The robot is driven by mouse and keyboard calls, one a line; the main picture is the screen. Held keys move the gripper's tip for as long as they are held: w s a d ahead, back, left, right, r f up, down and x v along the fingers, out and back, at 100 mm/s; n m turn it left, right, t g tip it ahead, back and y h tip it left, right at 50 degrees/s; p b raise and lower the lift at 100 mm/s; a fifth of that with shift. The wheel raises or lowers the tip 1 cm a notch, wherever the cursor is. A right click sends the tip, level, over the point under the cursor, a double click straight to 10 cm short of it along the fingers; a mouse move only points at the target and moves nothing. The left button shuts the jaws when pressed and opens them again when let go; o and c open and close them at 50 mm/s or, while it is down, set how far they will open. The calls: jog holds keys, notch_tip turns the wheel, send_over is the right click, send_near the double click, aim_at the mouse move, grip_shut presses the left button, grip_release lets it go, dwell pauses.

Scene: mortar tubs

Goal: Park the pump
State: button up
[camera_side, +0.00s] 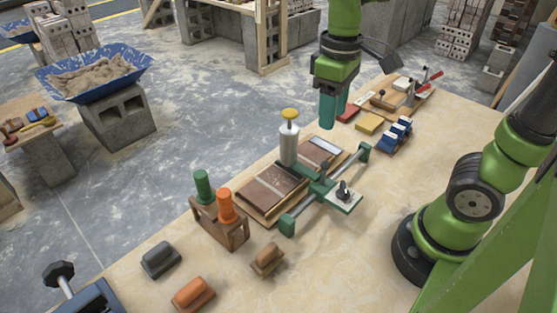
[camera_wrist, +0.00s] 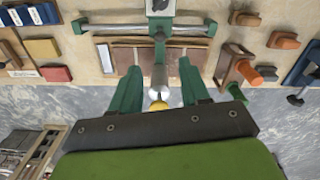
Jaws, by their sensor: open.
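The pump (camera_side: 289,145) appears to be the pale upright cylinder with a yellow knob on top; its base meets a green bracket over a brown tiled board (camera_side: 262,211). In the wrist view the pump (camera_wrist: 159,78) shows between my fingers, its yellow knob near the camera. My gripper (camera_side: 333,110) is open and empty, with its green fingers pointing down, right of the pump in the side view. In the wrist view my gripper (camera_wrist: 158,85) has a finger on each side of the pump. A green rail (camera_side: 312,197) with a black-knobbed white plate (camera_side: 343,193) crosses beside the board.
A wooden rack (camera_side: 231,237) with green and orange handles stands left of the board. Grey, orange and brown floats lie in front. A yellow block (camera_side: 369,122), a red block (camera_side: 347,113) and a blue-topped rack (camera_side: 396,135) lie at right. A blue mortar tub (camera_side: 95,72) stands on blocks beyond the table.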

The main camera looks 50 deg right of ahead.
aim_at(326, 162)
notch_tip(326, 162, down, 16)
jog(key=shift+r, duration=0.2)
grip_shut()
dwell(0.4)
